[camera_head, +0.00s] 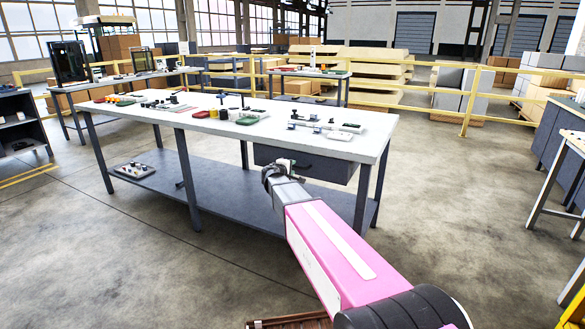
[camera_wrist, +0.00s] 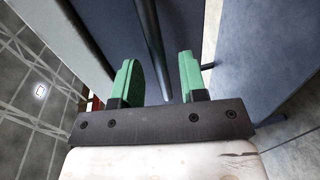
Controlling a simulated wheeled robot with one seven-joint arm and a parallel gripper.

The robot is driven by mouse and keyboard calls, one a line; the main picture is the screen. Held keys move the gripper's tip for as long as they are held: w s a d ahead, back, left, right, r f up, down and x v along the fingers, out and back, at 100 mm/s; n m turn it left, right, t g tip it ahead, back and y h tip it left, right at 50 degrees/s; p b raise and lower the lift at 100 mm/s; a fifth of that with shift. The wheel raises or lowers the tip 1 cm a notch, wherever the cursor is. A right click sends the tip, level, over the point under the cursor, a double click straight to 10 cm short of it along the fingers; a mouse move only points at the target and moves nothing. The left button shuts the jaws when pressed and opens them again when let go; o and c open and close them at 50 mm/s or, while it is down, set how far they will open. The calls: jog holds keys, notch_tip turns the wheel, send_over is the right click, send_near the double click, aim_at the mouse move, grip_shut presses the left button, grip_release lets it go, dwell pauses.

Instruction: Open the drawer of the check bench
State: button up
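The check bench (camera_head: 345,148) is a long white-topped table with dark legs. Its drawer (camera_head: 315,168) is a dark grey box under the right end of the top and looks shut. My gripper (camera_head: 278,168) is in front of the drawer's left part and hides some of it. In the wrist view my gripper (camera_wrist: 160,68) is open, with two green fingers apart. A dark bar (camera_wrist: 150,40), perhaps the drawer handle, runs between the fingers with visible gaps beside it. I cannot tell how deep it sits between them. No handle can be made out in the head view.
Small parts and trays lie on the bench top. A lower shelf (camera_head: 235,190) runs beneath, with a small tray (camera_head: 135,170) at its left. Yellow railings (camera_head: 470,100) stand behind. A wooden-topped bench (camera_head: 553,165) is at the right. The floor (camera_head: 450,210) between them is clear.

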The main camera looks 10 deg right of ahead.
jog(key=shift+x, duration=1.15)
grip_shut()
